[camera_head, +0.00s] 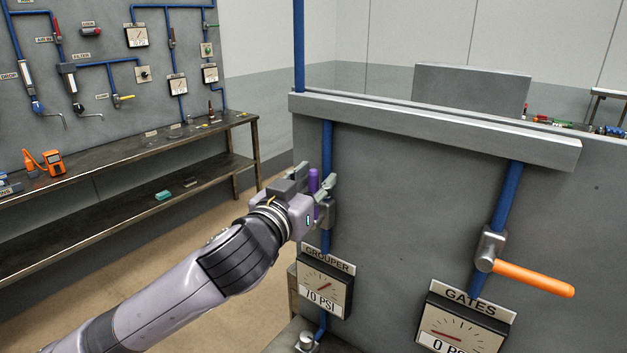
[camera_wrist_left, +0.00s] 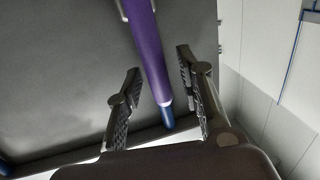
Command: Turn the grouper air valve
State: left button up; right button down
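The grouper air valve has a purple handle (camera_head: 313,181) that stands upright, roughly in line with its blue pipe (camera_head: 327,145). Its grey body (camera_head: 329,213) sits above the GROUPER gauge (camera_head: 323,287), which reads about 70 PSI. My left gripper (camera_head: 323,190) is at the handle and partly hides it and the valve. In the left wrist view the purple handle (camera_wrist_left: 148,45) passes between the spread fingers of the left gripper (camera_wrist_left: 157,66), with gaps showing on both sides. The left gripper is open. My right gripper is not in view.
The gates valve with an orange handle (camera_head: 535,279) turned sideways sits right, above the GATES gauge (camera_head: 463,318) at 0 PSI. A grey ledge (camera_head: 430,127) runs above both valves. A workbench (camera_head: 130,160) and a tool wall (camera_head: 110,75) stand at the left.

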pick_arm(q)
grip_shut()
dwell(0.7)
